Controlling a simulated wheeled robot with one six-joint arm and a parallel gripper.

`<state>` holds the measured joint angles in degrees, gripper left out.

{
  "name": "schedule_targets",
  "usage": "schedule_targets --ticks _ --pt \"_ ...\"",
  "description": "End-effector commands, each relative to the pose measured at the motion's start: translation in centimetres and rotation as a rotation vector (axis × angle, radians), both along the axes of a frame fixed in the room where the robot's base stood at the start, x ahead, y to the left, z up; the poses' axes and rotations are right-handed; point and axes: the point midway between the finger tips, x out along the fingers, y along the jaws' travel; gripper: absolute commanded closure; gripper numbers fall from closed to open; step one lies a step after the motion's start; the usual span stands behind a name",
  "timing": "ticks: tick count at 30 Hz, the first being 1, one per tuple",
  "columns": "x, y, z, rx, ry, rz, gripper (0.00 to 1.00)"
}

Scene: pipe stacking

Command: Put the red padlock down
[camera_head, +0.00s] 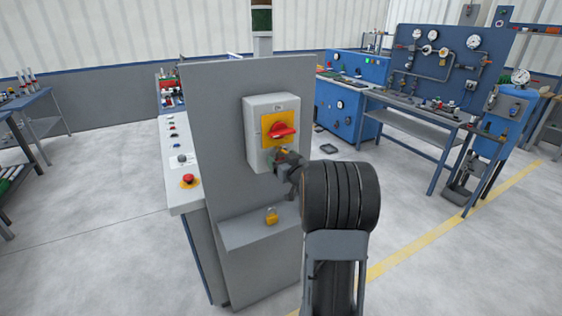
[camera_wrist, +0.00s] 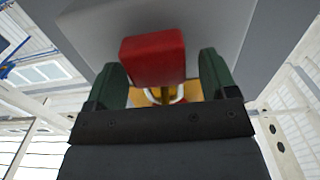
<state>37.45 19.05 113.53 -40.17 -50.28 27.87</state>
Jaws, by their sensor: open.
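The red padlock (camera_wrist: 153,58) shows in the wrist view, its body between my two green fingers, with a pale shackle behind it. A gap shows between the body and the right finger; the left finger is very close to it. My gripper (camera_wrist: 162,72) is open around it. In the head view my gripper (camera_head: 282,158) is at the lower right of the grey switch box (camera_head: 257,143), just below the red rotary handle (camera_head: 283,131) on its yellow plate. I cannot clearly make out the red padlock there. Whether the shackle passes through the switch is hidden.
A yellow padlock (camera_head: 271,216) stands on the grey ledge (camera_head: 242,232) below the switch box, with bare ledge to its left. A console with a red stop button (camera_head: 189,180) is at the left. Blue benches (camera_head: 345,110) stand farther back on the right.

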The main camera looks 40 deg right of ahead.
Motion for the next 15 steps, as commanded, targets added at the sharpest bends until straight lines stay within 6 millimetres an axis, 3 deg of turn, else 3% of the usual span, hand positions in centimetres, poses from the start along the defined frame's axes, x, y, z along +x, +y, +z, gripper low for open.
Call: schedule_targets --ticks 9,15 --pt "0.52 -0.07 -0.06 0.0 0.001 0.0 0.21" --pt "0.5 -0.07 -0.05 0.0 0.001 0.0 0.39"
